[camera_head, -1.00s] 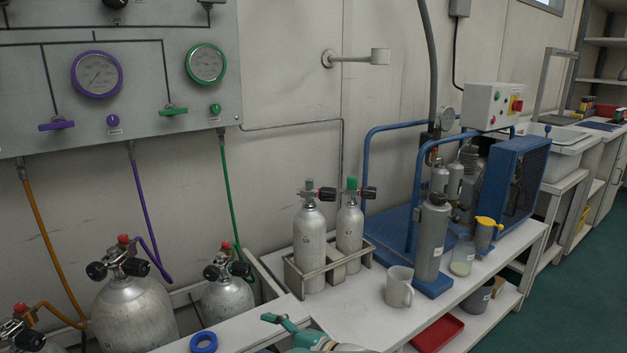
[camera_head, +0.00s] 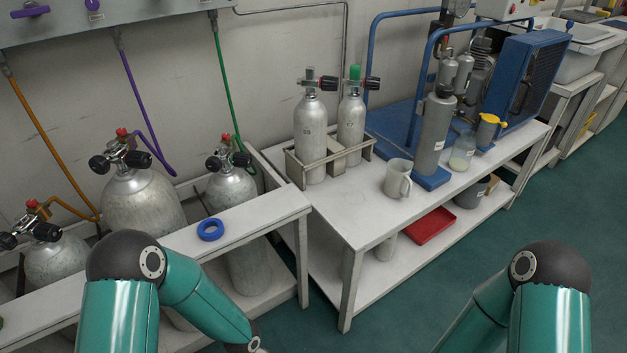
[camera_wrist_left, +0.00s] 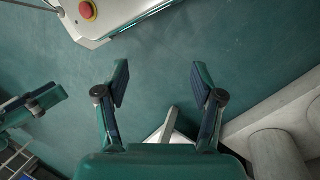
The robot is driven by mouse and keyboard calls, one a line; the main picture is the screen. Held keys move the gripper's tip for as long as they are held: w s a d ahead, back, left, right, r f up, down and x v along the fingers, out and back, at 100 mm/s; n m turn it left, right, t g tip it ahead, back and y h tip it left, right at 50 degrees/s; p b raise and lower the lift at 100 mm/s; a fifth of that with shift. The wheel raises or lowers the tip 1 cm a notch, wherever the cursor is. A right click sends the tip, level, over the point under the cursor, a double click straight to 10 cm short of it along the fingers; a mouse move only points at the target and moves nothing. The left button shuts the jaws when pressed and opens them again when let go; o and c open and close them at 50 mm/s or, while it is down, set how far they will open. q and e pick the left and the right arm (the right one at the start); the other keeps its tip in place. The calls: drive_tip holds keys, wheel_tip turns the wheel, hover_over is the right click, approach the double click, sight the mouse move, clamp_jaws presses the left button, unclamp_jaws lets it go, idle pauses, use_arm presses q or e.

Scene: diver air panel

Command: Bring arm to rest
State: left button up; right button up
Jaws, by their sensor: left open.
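My left arm (camera_head: 190,290) reaches down from the lower left of the head view, and its gripper is outside that view. In the left wrist view my left gripper (camera_wrist_left: 160,80) is open, with its two fingers apart and nothing between them. Green floor shows beyond the fingers. My right arm (camera_head: 545,300) is bent at the lower right of the head view, with its gripper out of that view. What looks like my right gripper (camera_wrist_left: 32,106) is cut off at the left edge of the left wrist view; its opening is unclear.
A white bench (camera_head: 345,215) holds two racked cylinders, a mug (camera_head: 397,179) and a grey filter cylinder (camera_head: 433,132). A low shelf edge (camera_head: 265,211) with a blue ring (camera_head: 210,229) lies close beyond my left arm. Open green floor (camera_head: 400,300) lies between my arms.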

use_arm(q)
drive_tip(key=s+a+r+n+t+h+p, duration=0.1)
drive_tip(key=s+a+n+t, duration=0.25)
drive_tip(key=n, duration=0.45)
wheel_tip(320, 180, up, 26)
drive_tip(key=p, duration=2.6)
drive_tip(key=shift+w, duration=0.45)
drive_tip(key=shift+f, duration=0.1)
